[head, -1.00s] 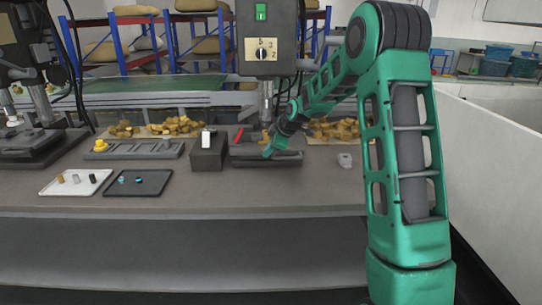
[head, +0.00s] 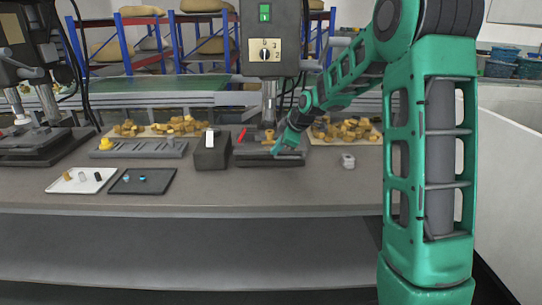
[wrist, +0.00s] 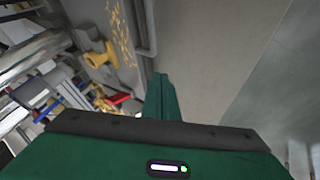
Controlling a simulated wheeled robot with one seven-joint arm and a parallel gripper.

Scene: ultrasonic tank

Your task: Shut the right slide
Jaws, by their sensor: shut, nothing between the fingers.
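A long grey low fixture (head: 140,149) with a yellow knob (head: 106,143) lies left of a dark block. A second, darker low fixture (head: 255,159) lies to the right, under the central machine's spindle, with a red bar (head: 242,135) and a brass-coloured piece (head: 269,135) at it. I take this one for the right slide, but its open or shut position cannot be told. My gripper (head: 279,149) is shut and empty, low at this fixture's right part and hiding some of it. I cannot tell whether they touch. In the wrist view my shut fingers (wrist: 162,88) point at the grey bench.
The dark block (head: 212,153) with a white switch stands between the fixtures. A white tray (head: 62,187) and a black tray (head: 130,188) with small pieces lie front left. A small pale object (head: 348,161) sits to the right. The bench front (head: 240,190) is clear.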

